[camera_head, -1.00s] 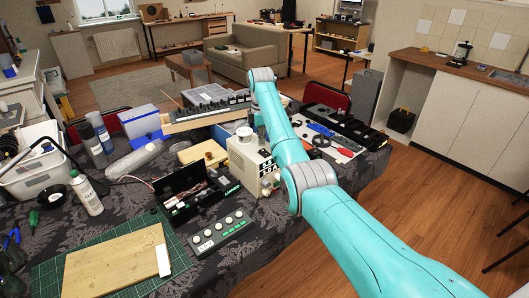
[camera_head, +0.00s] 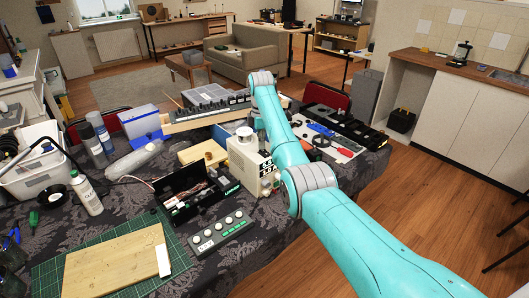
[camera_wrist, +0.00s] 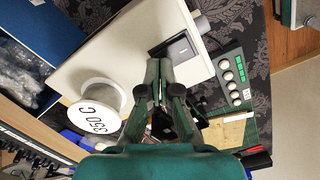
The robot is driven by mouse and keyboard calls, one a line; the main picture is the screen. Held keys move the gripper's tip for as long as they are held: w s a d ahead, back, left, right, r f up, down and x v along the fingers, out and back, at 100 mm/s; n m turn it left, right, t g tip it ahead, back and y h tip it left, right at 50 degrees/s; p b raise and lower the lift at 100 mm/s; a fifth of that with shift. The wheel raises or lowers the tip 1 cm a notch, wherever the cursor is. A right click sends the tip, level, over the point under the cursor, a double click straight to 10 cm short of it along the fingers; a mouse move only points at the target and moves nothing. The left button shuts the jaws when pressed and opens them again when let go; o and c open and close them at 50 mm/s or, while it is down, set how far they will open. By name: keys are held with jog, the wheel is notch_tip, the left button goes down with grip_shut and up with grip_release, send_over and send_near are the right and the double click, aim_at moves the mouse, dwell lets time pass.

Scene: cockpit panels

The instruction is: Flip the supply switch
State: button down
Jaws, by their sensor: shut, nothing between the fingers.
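The power supply is a cream box (camera_head: 240,162) on the dark patterned table, partly behind my arm in the head view. In the wrist view its pale face (camera_wrist: 118,52) fills the upper middle. A black rocker switch (camera_wrist: 177,48) in a dark frame sits near that face's right edge. My gripper (camera_wrist: 162,68) is shut and empty, its fingertips just below and left of the switch in the picture. I cannot tell whether they touch it. The switch and gripper are hidden in the head view.
A button box with green labels (camera_wrist: 232,72) lies to the right. An open black case (camera_head: 190,192) and a wooden board (camera_head: 112,262) lie nearer on the table.

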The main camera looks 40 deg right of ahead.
jog(key=shift+f, duration=0.4)
dwell(0.3)
jog(key=shift+r, duration=3.5)
